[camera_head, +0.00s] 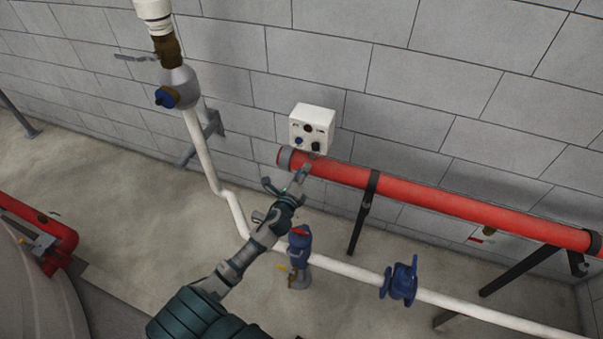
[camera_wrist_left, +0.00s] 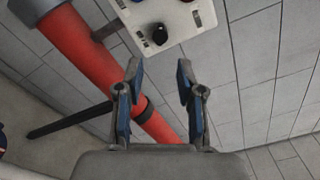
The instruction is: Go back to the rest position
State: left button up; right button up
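My left gripper (camera_head: 287,180) reaches up from the lower middle of the head view, in front of the left end of the red pipe and below the white control box (camera_head: 312,129). Its fingers are spread apart with nothing between them. In the left wrist view the two fingers of my left gripper (camera_wrist_left: 160,85) also stand apart and empty. The control box (camera_wrist_left: 170,20) with its black knob (camera_wrist_left: 159,34) lies beyond the fingertips there, apart from them. My right gripper is not in either view.
A red pipe (camera_head: 430,196) runs along the grey block wall (camera_head: 420,80) on black brackets. A white pipe (camera_head: 340,267) with blue valves (camera_head: 400,282) runs below it. A red pipe and a grey tank (camera_head: 35,295) stand at left. Bare floor (camera_head: 110,190) shows between them.

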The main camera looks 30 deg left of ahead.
pick_arm(q)
jog(key=shift+s, duration=0.25)
dwell(0.3)
jog(key=s+d+f+n+g+h+b, duration=0.1)
jog(key=s+f+n+g, duration=0.3)
jog(key=f, duration=0.9)
jog(key=s+d+f+n+g, duration=0.15)
jog(key=s+f, duration=0.45)
jog(key=f, duration=0.7)
jog(key=s+d+f+n+g+h+b, duration=0.1)
jog(key=s+f+n+g, duration=0.25)
jog(key=f, duration=1.05)
jog(key=s+d+f+n+g, duration=0.3)
jog(key=s+d+f+n, duration=0.1)
jog(key=s+f, duration=1.05)
jog(key=s+d+f+n+g+h, duration=0.1)
jog(key=s+d+f+n+g, duration=0.1)
jog(key=s, duration=1)
jog(key=s+d+f+n+g+h+b, duration=0.1)
jog(key=s+d+f, duration=0.4)
jog(key=s, duration=0.7)
jog(key=n+g, duration=0.1)
jog(key=n, duration=0.1)
jog(key=shift+s+n+g, duration=0.15)
jog(key=shift+n+g, duration=0.15)
jog(key=shift+n, duration=0.1)
jog(key=shift+s+a+f, duration=0.1)
